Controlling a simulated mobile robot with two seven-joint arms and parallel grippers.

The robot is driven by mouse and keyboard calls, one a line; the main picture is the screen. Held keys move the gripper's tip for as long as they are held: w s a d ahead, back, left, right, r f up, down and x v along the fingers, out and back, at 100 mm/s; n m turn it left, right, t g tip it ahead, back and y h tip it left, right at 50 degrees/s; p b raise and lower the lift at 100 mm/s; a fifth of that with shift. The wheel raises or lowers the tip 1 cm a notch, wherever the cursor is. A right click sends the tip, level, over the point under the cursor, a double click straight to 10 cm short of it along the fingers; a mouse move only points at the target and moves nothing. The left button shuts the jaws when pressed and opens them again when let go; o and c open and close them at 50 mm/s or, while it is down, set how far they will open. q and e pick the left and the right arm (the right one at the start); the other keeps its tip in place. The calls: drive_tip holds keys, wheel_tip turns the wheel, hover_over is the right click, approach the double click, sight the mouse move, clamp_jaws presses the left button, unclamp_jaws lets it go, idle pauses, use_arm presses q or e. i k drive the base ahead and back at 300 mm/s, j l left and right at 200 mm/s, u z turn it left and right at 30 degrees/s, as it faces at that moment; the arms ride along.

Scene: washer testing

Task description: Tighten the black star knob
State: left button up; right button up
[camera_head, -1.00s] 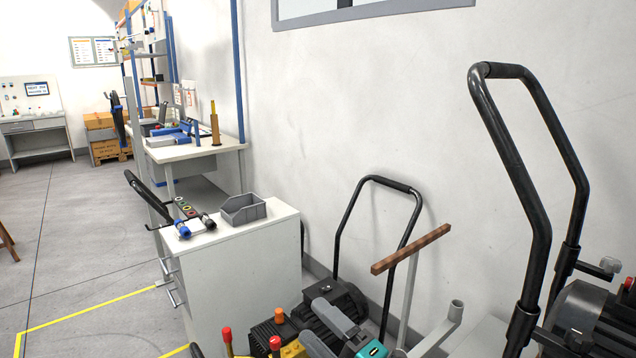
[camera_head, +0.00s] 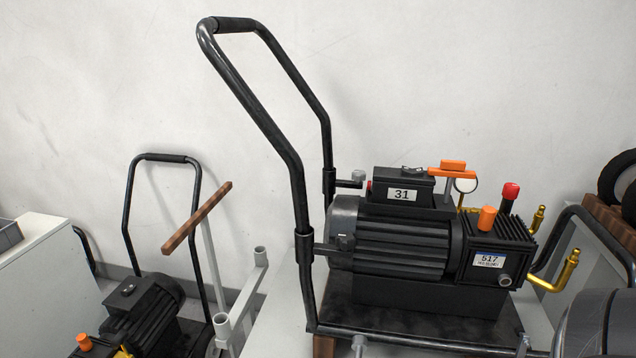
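A black pump (camera_head: 400,245) labelled 31 and 517 stands on a black trolley with a tall tubular handle (camera_head: 262,120). A grey knob (camera_head: 358,176) is on a similar stub at the far handle leg. Neither of my grippers is in view.
A second, smaller pump (camera_head: 145,310) with its own handle stands at the lower left, beside a white cabinet (camera_head: 40,255). A brown bar (camera_head: 197,218) on a grey stand is between the trolleys. Black wheels (camera_head: 620,180) are at the right edge.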

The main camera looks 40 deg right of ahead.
sight(346, 240)
drive_tip(key=z, duration=1.9)
